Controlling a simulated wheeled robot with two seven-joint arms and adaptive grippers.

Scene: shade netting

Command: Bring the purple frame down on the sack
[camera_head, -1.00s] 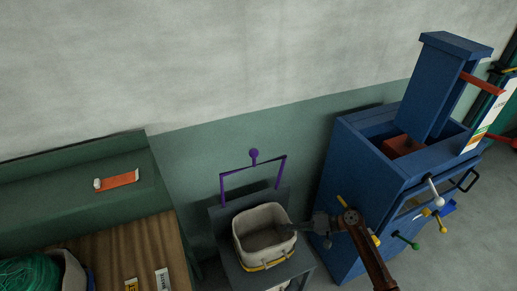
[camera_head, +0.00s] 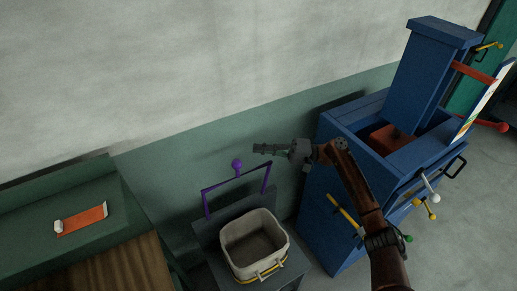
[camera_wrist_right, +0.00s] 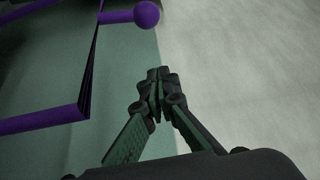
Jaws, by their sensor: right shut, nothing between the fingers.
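The purple frame (camera_head: 239,179) stands raised behind the sack, with a round purple knob (camera_head: 237,164) on its top bar. The pale sack (camera_head: 252,244) sits open-topped on a dark stand, with a yellow band near its base. My right gripper (camera_head: 257,149) is shut and empty, above and a little right of the knob. In the right wrist view the frame (camera_wrist_right: 42,120) is at the left, its knob (camera_wrist_right: 147,14) shows at the top, and the shut fingertips (camera_wrist_right: 157,76) are apart from both. My left gripper is in neither view.
A blue machine (camera_head: 348,180) with several coloured levers stands close on the right, beside my right arm. At left are a wooden tabletop (camera_head: 130,266) and a green ledge with an orange item (camera_head: 82,219). The wall is close behind the frame.

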